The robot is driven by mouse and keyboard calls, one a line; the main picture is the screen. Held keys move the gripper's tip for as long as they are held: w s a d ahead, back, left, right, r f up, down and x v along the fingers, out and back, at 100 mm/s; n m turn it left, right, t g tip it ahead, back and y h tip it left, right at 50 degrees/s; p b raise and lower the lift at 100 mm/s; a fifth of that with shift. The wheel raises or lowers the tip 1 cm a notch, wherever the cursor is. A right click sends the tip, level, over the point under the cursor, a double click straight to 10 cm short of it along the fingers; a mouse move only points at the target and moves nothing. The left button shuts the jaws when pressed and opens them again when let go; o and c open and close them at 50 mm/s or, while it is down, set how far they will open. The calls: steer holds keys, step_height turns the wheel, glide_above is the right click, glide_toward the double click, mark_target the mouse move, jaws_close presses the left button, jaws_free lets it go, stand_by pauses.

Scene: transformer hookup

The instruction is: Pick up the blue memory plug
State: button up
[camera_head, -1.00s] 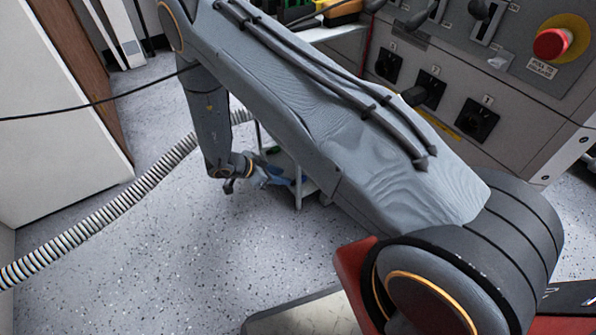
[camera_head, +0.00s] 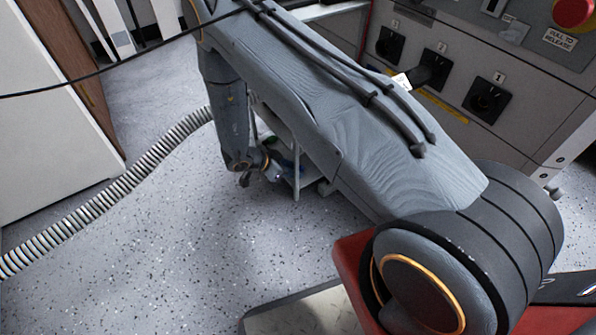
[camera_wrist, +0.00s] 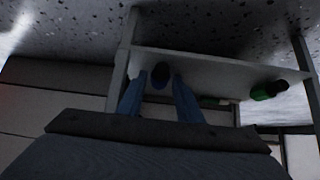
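A dark blue rounded object (camera_wrist: 160,75), which looks like the blue memory plug, is at the shelf (camera_wrist: 215,67) in the wrist view. My gripper (camera_wrist: 157,82) has two blue fingers, open, one to each side of the plug, with visible gaps. I cannot tell how deep the plug sits between the fingertips. In the head view my gripper (camera_head: 272,173) is low beside the small cart (camera_head: 297,180). There the plug cannot be made out clearly.
A green object (camera_wrist: 268,90) lies on the same shelf, right of the plug in the wrist view. A grey cabinet with black sockets (camera_head: 435,67) stands behind my arm. A ribbed hose (camera_head: 120,188) crosses the floor at left. Open speckled floor (camera_head: 170,260) lies in front.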

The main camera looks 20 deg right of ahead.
jaws_close()
steer(key=shift+r, duration=0.1)
